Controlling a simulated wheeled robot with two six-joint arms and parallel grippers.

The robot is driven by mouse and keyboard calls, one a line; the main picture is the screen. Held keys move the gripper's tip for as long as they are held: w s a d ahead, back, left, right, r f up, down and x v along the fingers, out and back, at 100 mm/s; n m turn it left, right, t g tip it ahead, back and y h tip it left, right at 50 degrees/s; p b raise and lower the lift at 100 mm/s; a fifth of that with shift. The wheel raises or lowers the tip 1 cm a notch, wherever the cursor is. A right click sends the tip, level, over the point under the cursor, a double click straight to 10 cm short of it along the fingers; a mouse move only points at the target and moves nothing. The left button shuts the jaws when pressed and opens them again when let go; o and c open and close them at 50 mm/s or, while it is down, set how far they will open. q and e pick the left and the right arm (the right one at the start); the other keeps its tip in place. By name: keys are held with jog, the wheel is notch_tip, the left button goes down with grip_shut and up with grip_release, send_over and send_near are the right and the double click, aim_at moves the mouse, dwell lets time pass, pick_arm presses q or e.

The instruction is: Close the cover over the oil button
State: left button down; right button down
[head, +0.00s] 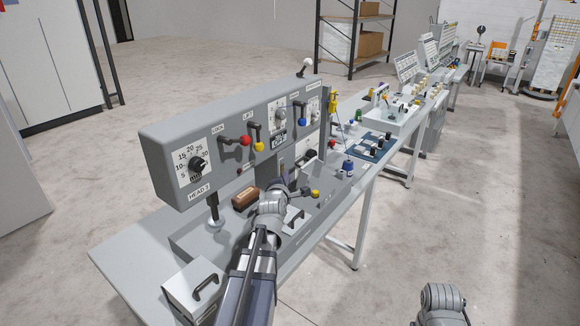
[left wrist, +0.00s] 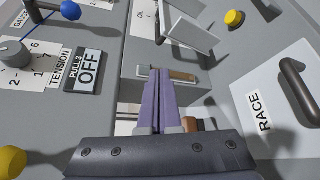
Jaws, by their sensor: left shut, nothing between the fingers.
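My left gripper (head: 288,188) is in front of the grey machine panel, and its fingers are shut and empty. In the left wrist view its purple fingers (left wrist: 160,85) point toward the lower part of the panel. Just beyond the fingertips a grey, frame-like cover (left wrist: 190,32) stands tilted out from the panel beside a partly hidden label that seems to read OIL (left wrist: 141,12). The fingertips look apart from the cover. I cannot make out the oil button itself. In the head view the cover area is small and unclear. Only part of my right arm shows at the lower right.
The OFF sign (left wrist: 88,70), a tension dial (left wrist: 14,54) and a blue knob (left wrist: 71,10) are on the panel. A brown block (head: 245,198) sits below the panel.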

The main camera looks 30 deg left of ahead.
pick_arm(q)
jog(key=b+x, duration=0.2)
jog(key=x, duration=0.8)
jog(key=shift+w, duration=0.1)
jog(key=shift+d+r, duration=0.1)
jog(key=shift+d, duration=0.05)
jog(key=shift+d, duration=0.2)
jog(key=shift+d, duration=0.1)
dwell(0.4)
